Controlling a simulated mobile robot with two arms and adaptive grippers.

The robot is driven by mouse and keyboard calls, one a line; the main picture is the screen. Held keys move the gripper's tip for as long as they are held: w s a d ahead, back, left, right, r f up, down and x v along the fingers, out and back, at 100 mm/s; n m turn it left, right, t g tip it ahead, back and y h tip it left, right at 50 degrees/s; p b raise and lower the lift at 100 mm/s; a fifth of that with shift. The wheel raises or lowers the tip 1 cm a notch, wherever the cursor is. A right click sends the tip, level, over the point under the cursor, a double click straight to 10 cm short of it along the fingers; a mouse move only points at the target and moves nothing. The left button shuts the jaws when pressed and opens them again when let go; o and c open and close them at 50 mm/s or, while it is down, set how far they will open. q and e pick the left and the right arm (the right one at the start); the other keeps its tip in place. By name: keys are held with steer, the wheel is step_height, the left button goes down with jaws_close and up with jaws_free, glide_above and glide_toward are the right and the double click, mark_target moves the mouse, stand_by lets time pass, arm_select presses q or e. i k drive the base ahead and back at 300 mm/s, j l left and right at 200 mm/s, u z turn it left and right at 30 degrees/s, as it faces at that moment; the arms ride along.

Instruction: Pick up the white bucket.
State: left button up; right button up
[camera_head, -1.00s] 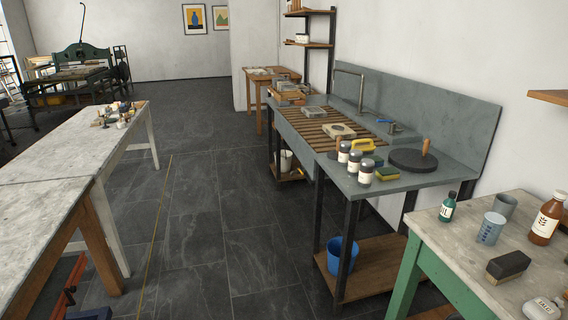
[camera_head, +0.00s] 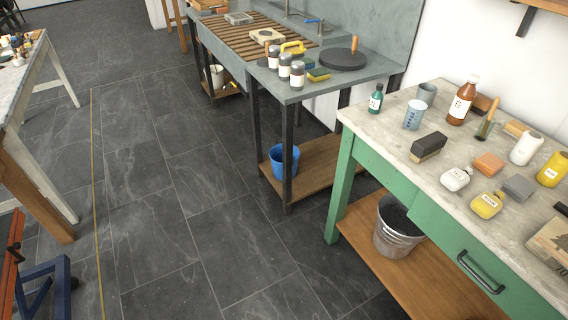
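A small white bucket (camera_head: 215,75) stands on the low wooden shelf under the far part of the grey sink bench. It is partly hidden by the bench legs and is small in the view. Neither of my grippers shows in the head view.
A blue bucket (camera_head: 284,161) stands on the near low shelf of the sink bench (camera_head: 300,92). A grey metal bucket (camera_head: 395,232) stands under the green table (camera_head: 440,212), whose top holds bottles and blocks. Dark tiled floor (camera_head: 150,170) lies open between the benches and the left table.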

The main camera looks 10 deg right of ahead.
mark_target(218, 73)
steer(key=i+j+u, duration=0.1)
steer(key=i+u, duration=0.4)
steer(key=i, duration=5.05)
